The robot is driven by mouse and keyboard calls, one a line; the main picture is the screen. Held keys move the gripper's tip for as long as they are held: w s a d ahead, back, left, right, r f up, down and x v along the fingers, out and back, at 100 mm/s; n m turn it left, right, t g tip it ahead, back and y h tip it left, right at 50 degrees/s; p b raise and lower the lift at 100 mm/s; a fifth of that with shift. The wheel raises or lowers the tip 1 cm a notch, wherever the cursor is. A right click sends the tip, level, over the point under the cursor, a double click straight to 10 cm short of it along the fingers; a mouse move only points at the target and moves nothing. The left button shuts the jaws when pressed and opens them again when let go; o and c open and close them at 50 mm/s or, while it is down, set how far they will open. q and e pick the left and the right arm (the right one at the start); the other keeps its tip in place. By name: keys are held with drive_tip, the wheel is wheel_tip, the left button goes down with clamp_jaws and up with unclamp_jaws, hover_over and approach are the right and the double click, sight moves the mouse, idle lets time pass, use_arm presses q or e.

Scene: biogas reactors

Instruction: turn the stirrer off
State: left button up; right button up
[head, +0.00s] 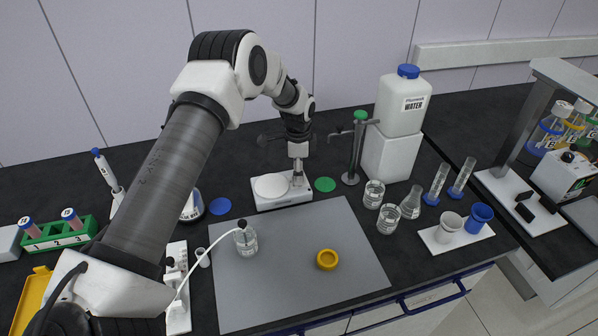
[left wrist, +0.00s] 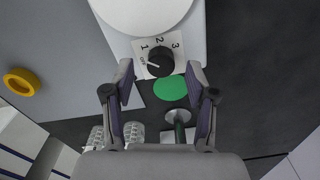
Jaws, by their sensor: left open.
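The stirrer (head: 270,205) is a white box with a round white plate (head: 271,186), standing at the back edge of the grey mat. Its black knob (left wrist: 161,62) shows in the left wrist view on a white dial marked OFF, 1, 2 and 3. The knob's white line points left, close to the OFF mark. My left gripper (head: 298,184) is above the stirrer's right end. In the left wrist view the left gripper (left wrist: 160,82) is open, with the knob just beyond and between its fingertips. Contact cannot be told. My right gripper is not in view.
A stand (head: 352,160) and a green disc (head: 325,184) are right of the stirrer. Glass beakers (head: 388,219) and a water container (head: 402,105) stand farther right. A bottle with a tube (head: 246,242) and a yellow ring (head: 327,260) are on the grey mat (head: 290,280).

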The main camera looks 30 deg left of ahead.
use_arm(q)
drive_tip(key=shift+s+f, duration=0.15)
drive_tip(key=shift+f, duration=0.3)
drive_tip(key=shift+a+f, duration=0.1)
drive_tip(key=shift+f, duration=0.2)
drive_tip(key=shift+w+f, duration=0.2)
drive_tip(key=shift+w, duration=0.15)
drive_tip(key=shift+s+r, duration=0.1)
clamp_jaws()
drive_tip(key=shift+n, duration=0.4)
drive_tip(key=n, duration=0.2)
drive_tip(key=shift+n, duration=0.3)
drive_tip(key=n, duration=0.4)
